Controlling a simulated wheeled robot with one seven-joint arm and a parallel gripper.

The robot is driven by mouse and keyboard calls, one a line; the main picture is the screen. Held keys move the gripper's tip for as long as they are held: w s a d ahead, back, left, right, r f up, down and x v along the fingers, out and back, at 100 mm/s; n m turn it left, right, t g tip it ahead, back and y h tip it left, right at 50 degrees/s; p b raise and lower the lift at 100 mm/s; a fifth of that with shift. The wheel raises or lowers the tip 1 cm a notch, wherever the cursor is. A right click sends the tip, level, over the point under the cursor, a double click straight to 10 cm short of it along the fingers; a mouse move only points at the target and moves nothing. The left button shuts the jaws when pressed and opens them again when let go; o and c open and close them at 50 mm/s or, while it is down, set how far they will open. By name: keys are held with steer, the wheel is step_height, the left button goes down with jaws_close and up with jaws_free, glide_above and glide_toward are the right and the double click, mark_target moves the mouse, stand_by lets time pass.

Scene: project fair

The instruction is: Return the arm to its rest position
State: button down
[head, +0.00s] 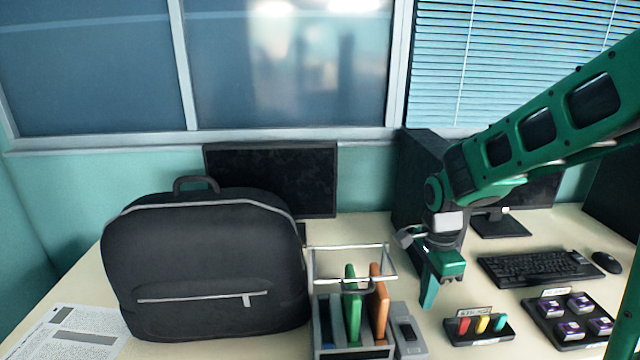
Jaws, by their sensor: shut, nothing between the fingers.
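My green arm (540,130) reaches in from the right and bends down at its wrist. My gripper (428,300) points down over the desk, just right of a wire-framed organizer. It is shut and holds nothing. The fingertips look close above the desk top, but I cannot tell the exact gap. My arm hides part of the dark computer tower (407,185) and of a monitor (500,222) behind it.
A black backpack (205,270) stands on the left. The organizer (352,350) holds green and orange upright items. Right are a small tray (480,338) with coloured pieces, a dark tray (540,318) of purple-white blocks, a keyboard (540,267) and mouse (607,262).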

steer(key=s+d+r+n, duration=0.4)
steer(key=s+d, duration=0.3)
steer(key=s, duration=0.4)
steer(key=s+d+r+n, duration=0.3)
steer(key=s+d+n, duration=0.3)
steer(key=s, duration=0.5)
steer(key=shift+d+r+n, duration=0.3)
steer(key=shift+d+r, duration=0.1)
steer(key=shift+d, duration=0.2)
steer(key=shift+w+f, duration=0.25)
steer(key=shift+w, duration=0.35)
